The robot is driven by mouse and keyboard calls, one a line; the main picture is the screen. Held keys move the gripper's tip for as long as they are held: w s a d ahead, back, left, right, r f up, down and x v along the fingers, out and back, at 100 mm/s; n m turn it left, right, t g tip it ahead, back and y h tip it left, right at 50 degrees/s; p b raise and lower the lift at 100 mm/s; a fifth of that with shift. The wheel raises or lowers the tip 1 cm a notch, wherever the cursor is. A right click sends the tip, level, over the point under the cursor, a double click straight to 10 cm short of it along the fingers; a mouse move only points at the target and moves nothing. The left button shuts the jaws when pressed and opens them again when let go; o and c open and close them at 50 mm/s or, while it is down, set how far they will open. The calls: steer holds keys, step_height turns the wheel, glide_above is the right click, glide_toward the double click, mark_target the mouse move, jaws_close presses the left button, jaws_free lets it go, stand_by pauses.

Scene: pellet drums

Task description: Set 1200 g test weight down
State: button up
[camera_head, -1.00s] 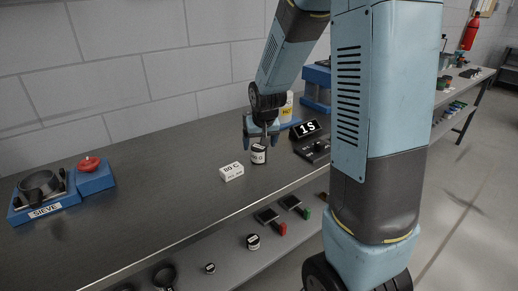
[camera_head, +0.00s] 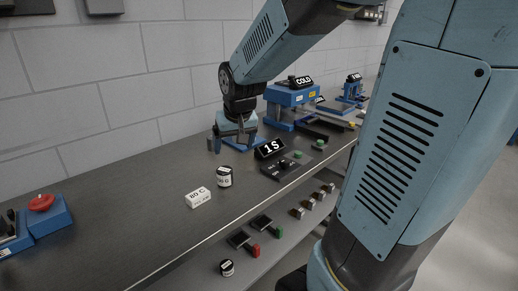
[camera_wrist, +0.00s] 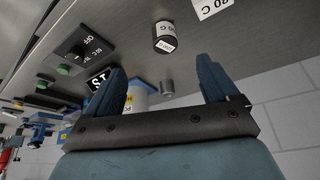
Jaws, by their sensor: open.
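A short black-and-white cylinder (camera_head: 224,177) stands upright on the grey bench. Its label is partly readable and ends in "00 G" in the wrist view (camera_wrist: 165,38); I cannot read the full number. My gripper (camera_head: 232,145) is open, behind the cylinder and apart from it, with the fingers pointing down. In the wrist view the two blue fingers (camera_wrist: 160,75) are spread wide with nothing gripped.
A white "80 C" block (camera_head: 198,198) lies just left of the labelled cylinder. A black "1 S" display (camera_head: 270,149) and a switch box (camera_head: 282,168) stand to its right. Blue machines (camera_head: 291,97) are beyond. The bench at left is mostly bare, up to a red button (camera_head: 41,203).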

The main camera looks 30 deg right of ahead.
steer(key=s+r, duration=0.3)
steer(key=s, duration=0.6)
steer(key=s+r, duration=0.3)
steer(key=s, duration=0.6)
steer(key=shift+r+n+t, duration=0.4)
